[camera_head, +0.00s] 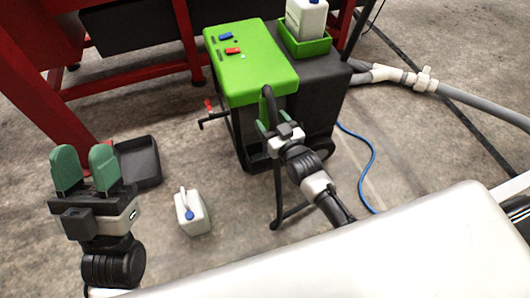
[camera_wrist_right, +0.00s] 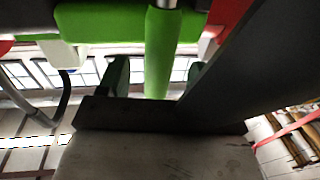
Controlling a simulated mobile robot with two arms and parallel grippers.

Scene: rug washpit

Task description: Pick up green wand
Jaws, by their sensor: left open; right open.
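The green wand (camera_wrist_right: 160,55) shows in the right wrist view as an upright green bar with a metal piece at its top. It stands between the two fingers of my open right gripper (camera_wrist_right: 158,75); I cannot tell whether either finger touches it. In the head view my right gripper (camera_head: 273,124) is at the front of the green and black machine, and I cannot clearly make out the wand's green part there. A black curved piece rises just beyond this gripper. My left gripper (camera_head: 87,170) is open and empty, over the floor at the left.
The machine (camera_head: 250,62) has a green top and carries a white jug (camera_head: 306,18) in a green holder. A white bottle (camera_head: 190,212) and a black tray (camera_head: 139,160) are on the floor. A blue hose (camera_head: 368,160) lies to the right. Red frame legs stand behind.

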